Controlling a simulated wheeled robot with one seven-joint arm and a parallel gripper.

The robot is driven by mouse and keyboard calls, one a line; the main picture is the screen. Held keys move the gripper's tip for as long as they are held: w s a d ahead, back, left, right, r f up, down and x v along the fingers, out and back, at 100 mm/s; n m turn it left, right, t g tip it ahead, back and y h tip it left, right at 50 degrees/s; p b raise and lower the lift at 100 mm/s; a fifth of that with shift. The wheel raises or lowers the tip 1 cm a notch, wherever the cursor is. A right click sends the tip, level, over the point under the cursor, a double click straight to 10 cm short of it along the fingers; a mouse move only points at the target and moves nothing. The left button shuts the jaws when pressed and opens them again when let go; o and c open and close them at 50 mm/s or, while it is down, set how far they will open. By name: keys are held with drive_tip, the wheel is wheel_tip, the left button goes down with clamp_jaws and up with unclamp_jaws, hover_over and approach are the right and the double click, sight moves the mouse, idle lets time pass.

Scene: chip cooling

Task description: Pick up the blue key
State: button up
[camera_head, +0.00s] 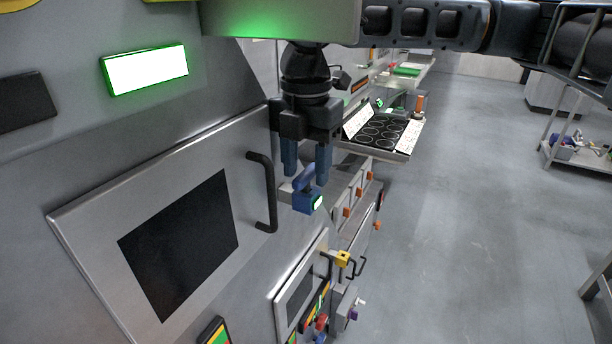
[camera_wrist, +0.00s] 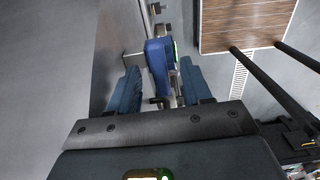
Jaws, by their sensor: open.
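The blue key (camera_head: 308,201) is a small blue block with a raised loop handle and a green-lit face. It sits at a small metal bracket on the machine front, right of the door handle. My gripper (camera_head: 305,180) points down just above the key, its blue fingers apart on either side of the key's handle. In the wrist view the key (camera_wrist: 156,55) lies between and beyond the two open fingertips (camera_wrist: 160,67). I cannot tell whether either finger touches it. The key's lower seat is partly hidden.
A black door handle (camera_head: 264,192) stands out just left of the key. A yellow key-like piece (camera_head: 342,258) is lower down. A tray with dark round slots (camera_head: 407,140) juts out behind my gripper. Open grey floor (camera_head: 470,230) lies to the right.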

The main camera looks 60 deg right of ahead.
drive_tip(key=shift+c, duration=0.4)
clamp_jaws()
wheel_tip(320, 180, up, 10)
drive_tip(key=b, duration=0.2)
wheel_tip(320, 180, up, 4)
drive_tip(key=r+p, duration=0.1)
drive_tip(key=p, duration=0.1)
hover_over(306, 171)
drive_tip(key=shift+f, duration=0.25)
idle(0.8)
drive_tip(key=shift+a+r, duration=0.1)
